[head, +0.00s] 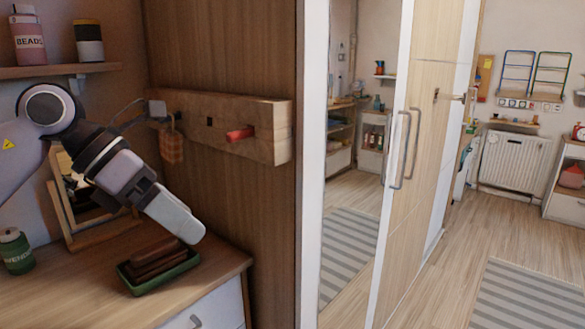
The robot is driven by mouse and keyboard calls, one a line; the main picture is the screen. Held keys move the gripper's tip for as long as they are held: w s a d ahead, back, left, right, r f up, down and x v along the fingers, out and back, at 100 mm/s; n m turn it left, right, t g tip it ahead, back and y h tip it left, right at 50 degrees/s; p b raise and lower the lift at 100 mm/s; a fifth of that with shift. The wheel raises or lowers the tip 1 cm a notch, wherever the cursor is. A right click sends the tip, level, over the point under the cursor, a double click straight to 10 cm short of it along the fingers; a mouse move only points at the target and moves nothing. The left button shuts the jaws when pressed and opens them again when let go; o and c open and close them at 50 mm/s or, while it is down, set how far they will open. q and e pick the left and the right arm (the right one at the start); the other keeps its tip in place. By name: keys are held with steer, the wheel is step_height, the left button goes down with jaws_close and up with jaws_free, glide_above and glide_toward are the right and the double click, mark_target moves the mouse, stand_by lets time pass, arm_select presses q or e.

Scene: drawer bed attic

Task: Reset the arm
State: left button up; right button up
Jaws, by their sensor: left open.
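My left arm comes in from the left, and my left gripper (188,222) points down and to the right. It is open, seen from the side, with nothing visible held in it. It appears just above a dark green tray (165,280) holding brown blocks on the wooden dresser top (85,300). I cannot tell the exact gap between the gripper and the tray. My right gripper is not in view.
A wooden rail (265,118) with a red peg (240,133) is on the wardrobe side. A framed mirror (100,223) stands behind my arm. A mirrored wardrobe (395,200) is central; open floor (450,245) lies right.

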arm_select(q)
steer(key=s+d+f+n+g+h+p, duration=0.1)
steer(key=s+d+f+n+h, duration=0.15)
steer(key=d+h, duration=0.3)
steer(key=s+d+f+n+g+h+p, duration=0.1)
steer(key=d+n+h, duration=0.2)
steer(key=d+h, duration=0.25)
steer(key=w+a+f+n+t+y+p, duration=0.1)
steer(key=a+f+n+t+y, duration=0.4)
steer(key=f+n+t, duration=0.65)
steer(key=w+a+f+n+t+y+p, duration=0.1)
steer(key=a+f+n+t+y, duration=0.5)
steer(key=n, duration=1.1)
steer(key=s+a+f+n+g+y, duration=0.2)
steer(key=s+f+n, duration=0.3)
steer(key=s+f, duration=0.3)
steer(key=s+a+f+n+g+y, duration=0.3)
steer(key=s+f, duration=0.5)
steer(key=f, duration=0.3)
steer(key=n+g, duration=0.1)
steer(key=n, duration=0.1)
steer(key=shift+s+f+n+g+y+p, duration=0.25)
steer(key=shift+f+n+g+y+p, duration=0.05)
steer(key=shift+f+g+y, duration=0.1)
steer(key=shift+r, duration=0.1)
